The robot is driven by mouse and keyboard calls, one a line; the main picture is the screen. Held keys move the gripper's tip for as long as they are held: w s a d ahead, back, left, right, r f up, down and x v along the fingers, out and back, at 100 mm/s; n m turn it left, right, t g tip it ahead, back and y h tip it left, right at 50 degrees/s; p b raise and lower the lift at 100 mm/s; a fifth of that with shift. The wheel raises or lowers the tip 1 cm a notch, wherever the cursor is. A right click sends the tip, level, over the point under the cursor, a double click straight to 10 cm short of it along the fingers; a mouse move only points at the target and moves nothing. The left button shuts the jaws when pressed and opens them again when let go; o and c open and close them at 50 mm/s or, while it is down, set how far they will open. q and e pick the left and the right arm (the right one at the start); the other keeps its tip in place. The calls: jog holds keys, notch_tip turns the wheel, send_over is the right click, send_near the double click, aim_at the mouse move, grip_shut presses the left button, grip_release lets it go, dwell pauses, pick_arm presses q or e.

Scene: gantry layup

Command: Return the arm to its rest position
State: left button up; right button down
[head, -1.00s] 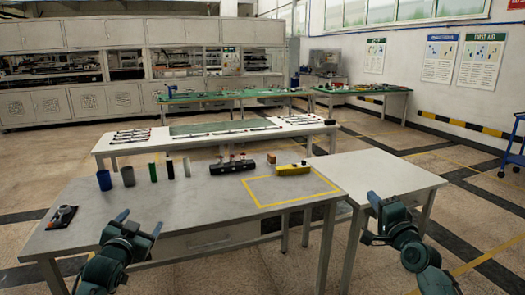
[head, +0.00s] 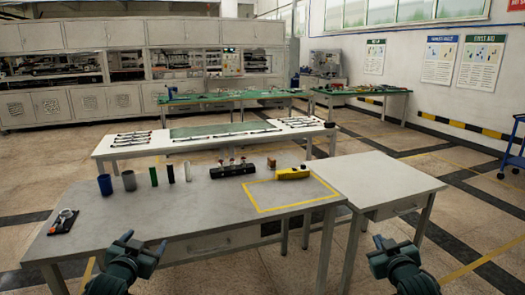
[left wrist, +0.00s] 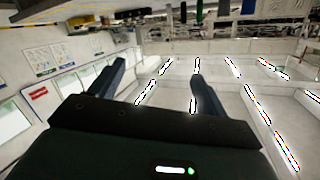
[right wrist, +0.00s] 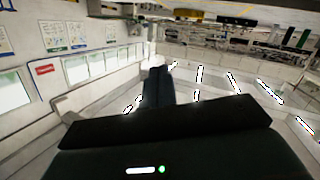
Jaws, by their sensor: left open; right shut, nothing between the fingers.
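My left gripper (head: 143,250) is at the front edge of the grey table, low in the head view, with nothing in it. Its two fingers stand well apart in the left wrist view (left wrist: 155,80), with only the room behind them. My right gripper (head: 391,244) is in front of the white side table (head: 375,185), over the floor. In the right wrist view its fingers are together (right wrist: 158,85) with nothing between them. Neither gripper touches anything that I can see.
The side table is bare.

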pick_arm(q)
jog(key=s+d+f+g+h, duration=0.1)
jog(key=s+d+f+g, duration=0.1)
jog(key=s+d+f, duration=0.45)
jog(key=s+d+f+g+h, duration=0.1)
jog(key=s+d+f, duration=0.3)
jog(key=s+f, duration=0.55)
pick_arm(e)
jog(key=s+a+f+g+y, duration=0.1)
jog(key=s+a+f+g, duration=0.1)
jog(key=s+a+f, duration=0.45)
jog(key=s+a+f+g+y, duration=0.1)
jog(key=s+a+f, duration=0.3)
jog(key=s+f, duration=0.55)
pick_arm(q)
jog(key=s+d+g+h, duration=0.1)
jog(key=s+d, duration=0.2)
jog(key=s, duration=0.6)
jog(key=s+d+f+g+h, duration=0.1)
jog(key=s+d, duration=0.2)
jog(key=s, duration=0.6)
jog(key=shift+s+f, duration=0.25)
pick_arm(e)
jog(key=s+a+g+y, duration=0.1)
jog(key=s+a, duration=0.2)
jog(key=s, duration=0.6)
jog(key=s+a+f+g+y, duration=0.1)
jog(key=s+a, duration=0.2)
jog(key=s, duration=0.6)
jog(key=shift+s+f, duration=0.25)
